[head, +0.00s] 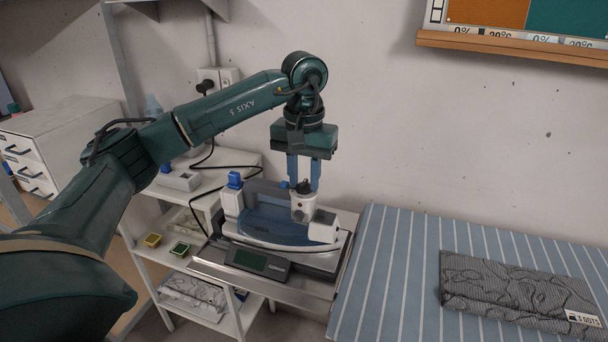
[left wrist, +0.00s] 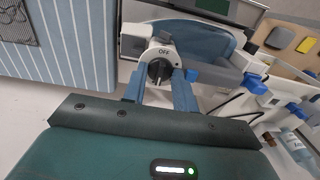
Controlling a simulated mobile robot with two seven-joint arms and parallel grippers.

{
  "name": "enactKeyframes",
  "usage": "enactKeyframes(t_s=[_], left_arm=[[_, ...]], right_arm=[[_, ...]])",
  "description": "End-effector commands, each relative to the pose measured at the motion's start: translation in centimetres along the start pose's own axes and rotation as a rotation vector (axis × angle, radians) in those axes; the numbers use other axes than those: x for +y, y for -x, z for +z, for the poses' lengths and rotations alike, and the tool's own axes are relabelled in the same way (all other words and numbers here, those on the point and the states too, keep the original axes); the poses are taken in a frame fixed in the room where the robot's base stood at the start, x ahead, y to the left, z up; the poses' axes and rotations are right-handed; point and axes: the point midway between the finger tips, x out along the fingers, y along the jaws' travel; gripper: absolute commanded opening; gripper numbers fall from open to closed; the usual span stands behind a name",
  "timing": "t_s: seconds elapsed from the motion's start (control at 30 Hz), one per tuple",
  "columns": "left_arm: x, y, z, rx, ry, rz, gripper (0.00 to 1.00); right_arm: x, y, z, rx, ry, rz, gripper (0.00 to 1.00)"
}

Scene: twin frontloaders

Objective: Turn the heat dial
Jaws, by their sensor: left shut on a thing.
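The heat dial is a black knob (head: 303,187) on a white round housing (head: 303,207), on top of a blue and grey appliance (head: 265,222). In the left wrist view the knob (left wrist: 158,70) sits below the word "OFF" on the white housing (left wrist: 164,53). My left gripper (head: 302,188) points straight down from above, with its blue fingers on either side of the knob. It also shows in the left wrist view (left wrist: 159,84), shut on the knob. The fingers partly hide the knob. My right gripper is in neither view.
A grey unit with a green display (head: 262,264) lies at the appliance's front. A striped blue board (head: 410,270) with a folded grey cloth (head: 515,290) is to the right. A white shelf (head: 207,200) with cables stands left. A wooden ledge (head: 510,45) juts from the wall.

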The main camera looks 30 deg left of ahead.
Motion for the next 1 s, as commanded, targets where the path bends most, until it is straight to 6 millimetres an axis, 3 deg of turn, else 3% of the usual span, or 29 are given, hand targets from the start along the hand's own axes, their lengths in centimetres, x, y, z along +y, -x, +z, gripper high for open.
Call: enactKeyframes(t_s=[0.07, 0.1, 0.2, 0.57, 0.8, 1.0], left_arm=[[0.0, 0.1, 0.0, 0.003, 0.000, 0.002, 0.05], [0.0, 0.1, 0.0, 0.003, 0.000, 0.001, 0.30], [0.0, 0.1, 0.0, 0.003, 0.000, 0.001, 0.38], [0.0, 0.9, -0.1, 0.003, 0.001, 0.001, 0.38], [0.1, 5.7, -0.1, 0.007, 0.000, 0.003, 0.38], [0.0, 10.4, -0.1, 0.007, 0.002, 0.000, 0.38]], right_arm=[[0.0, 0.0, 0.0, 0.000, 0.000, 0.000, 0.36], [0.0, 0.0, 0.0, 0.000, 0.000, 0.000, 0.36], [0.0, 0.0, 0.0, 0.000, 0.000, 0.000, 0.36], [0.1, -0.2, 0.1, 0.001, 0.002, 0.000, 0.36], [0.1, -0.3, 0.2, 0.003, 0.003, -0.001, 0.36], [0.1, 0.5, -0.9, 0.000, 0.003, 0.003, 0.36]])
